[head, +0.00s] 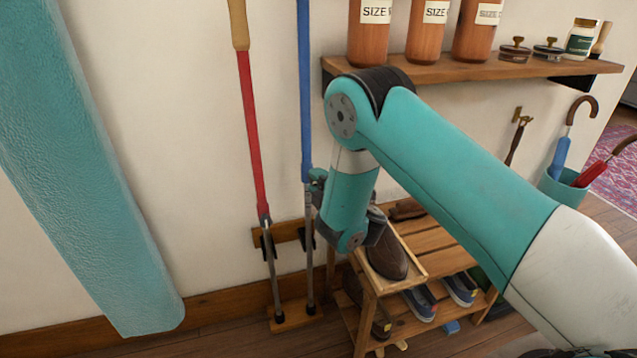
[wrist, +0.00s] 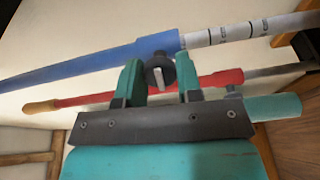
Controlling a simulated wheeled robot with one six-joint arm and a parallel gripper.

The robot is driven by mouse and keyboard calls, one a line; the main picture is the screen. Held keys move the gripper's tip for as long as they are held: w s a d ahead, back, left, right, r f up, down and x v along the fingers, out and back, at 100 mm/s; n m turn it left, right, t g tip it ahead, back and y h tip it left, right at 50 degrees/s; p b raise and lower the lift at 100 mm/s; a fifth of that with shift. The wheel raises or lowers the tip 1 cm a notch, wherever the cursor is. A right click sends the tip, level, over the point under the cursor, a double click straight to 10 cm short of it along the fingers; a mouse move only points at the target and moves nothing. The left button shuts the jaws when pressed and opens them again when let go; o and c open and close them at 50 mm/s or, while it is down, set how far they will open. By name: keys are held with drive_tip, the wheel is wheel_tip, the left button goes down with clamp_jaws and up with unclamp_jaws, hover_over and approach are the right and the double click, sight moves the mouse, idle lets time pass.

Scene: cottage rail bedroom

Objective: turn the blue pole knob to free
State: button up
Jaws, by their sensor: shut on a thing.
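The blue pole (head: 305,90) stands upright against the wall, with a thin grey lower section. In the wrist view the blue pole (wrist: 95,78) runs across the picture, and marked bands show on its pale section. Its knob (wrist: 157,72) is a dark round collar with a light grey tab. My gripper (wrist: 160,80) has one teal finger on each side of the knob and is shut on it. In the head view my gripper (head: 317,180) meets the pole at the joint between blue and grey; the knob is mostly hidden there.
A red pole (head: 252,130) stands left of the blue one, in the same wooden rack (head: 268,236). A shoe bench (head: 440,240) stands right of the poles, under my arm. A wall shelf (head: 440,72) holds bottles and tins. An umbrella stand (head: 562,190) is at right.

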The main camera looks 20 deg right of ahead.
drive_tip(key=shift+n, duration=0.4)
drive_tip(key=o, duration=0.9)
drive_tip(key=shift+o, duration=0.2)
